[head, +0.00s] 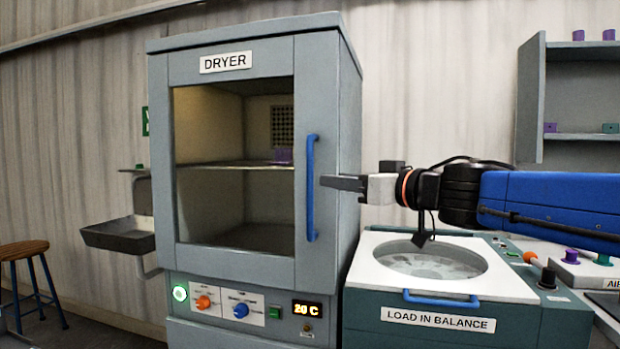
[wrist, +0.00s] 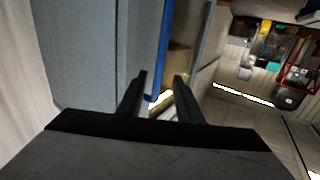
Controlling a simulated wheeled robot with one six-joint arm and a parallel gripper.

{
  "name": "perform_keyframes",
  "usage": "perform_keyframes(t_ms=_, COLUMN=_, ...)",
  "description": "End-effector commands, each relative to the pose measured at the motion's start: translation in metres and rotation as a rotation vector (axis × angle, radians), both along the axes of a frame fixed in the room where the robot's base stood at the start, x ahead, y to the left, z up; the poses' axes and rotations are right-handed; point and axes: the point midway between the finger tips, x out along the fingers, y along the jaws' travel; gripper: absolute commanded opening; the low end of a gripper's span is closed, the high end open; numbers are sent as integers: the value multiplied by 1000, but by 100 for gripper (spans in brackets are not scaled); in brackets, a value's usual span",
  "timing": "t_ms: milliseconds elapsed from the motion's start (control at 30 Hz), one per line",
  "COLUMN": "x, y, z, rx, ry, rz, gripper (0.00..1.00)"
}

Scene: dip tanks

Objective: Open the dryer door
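The dryer (head: 250,28) is a grey cabinet. Its door has a glass window and looks shut. The door's blue vertical handle (head: 311,188) is on the right side of the door. My gripper (head: 326,183) is level with the middle of the handle, just to its right. In the wrist view my gripper (wrist: 161,82) has its two dark fingers apart, with nothing held between them. The blue handle (wrist: 163,45) shows ahead of the gap, nearer the left finger. I cannot tell whether a finger touches it.
A purple block (head: 283,155) sits on the shelf inside the dryer. A round-lidded machine (head: 440,322) labelled LOAD IN BALANCE stands right of the dryer, below my arm. A stool (head: 24,250) is at far left, and an open cabinet (head: 531,100) hangs at upper right.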

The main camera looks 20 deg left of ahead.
Motion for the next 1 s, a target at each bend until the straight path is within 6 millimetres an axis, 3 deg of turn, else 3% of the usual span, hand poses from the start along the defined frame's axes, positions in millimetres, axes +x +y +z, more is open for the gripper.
perform_keyframes(t_ms=500, x=47, y=69, z=-1, rx=0, ry=1, rz=-1, gripper=32)
perform_keyframes(t_ms=700, x=54, y=81, z=0, rx=0, ry=0, rz=0, gripper=32)
perform_keyframes(t_ms=1000, x=56, y=83, z=0, rx=0, ry=0, rz=-1, gripper=32)
